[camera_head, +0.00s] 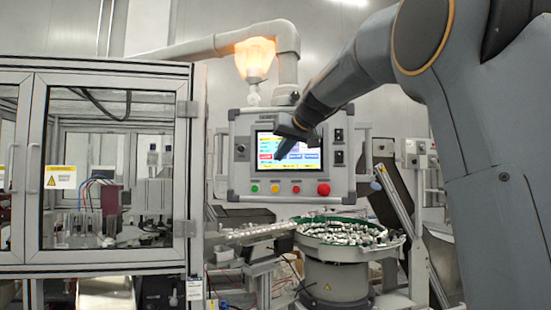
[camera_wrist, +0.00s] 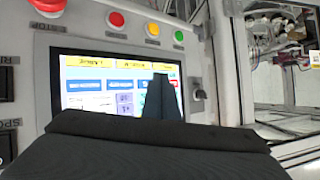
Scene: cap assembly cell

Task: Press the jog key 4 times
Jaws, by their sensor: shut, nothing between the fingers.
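The control panel's touchscreen (camera_head: 304,158) is lit, with yellow, blue and red keys. It shows upside down in the wrist view (camera_wrist: 85,72). My gripper (camera_head: 279,156) is shut and empty, in front of the screen's left part. In the wrist view its fingers (camera_wrist: 161,78) stand together over the screen and hide part of it. A red key (camera_head: 265,156) is just left of the fingertips in the head view. The labels are too small to read, so I cannot tell which key is the jog key. I cannot tell whether the fingertips touch the screen.
A glazed machine cabinet (camera_head: 190,130) stands left. A parts feeder bowl (camera_head: 335,265) stands below the panel. A lit lamp (camera_head: 254,58) hangs above.

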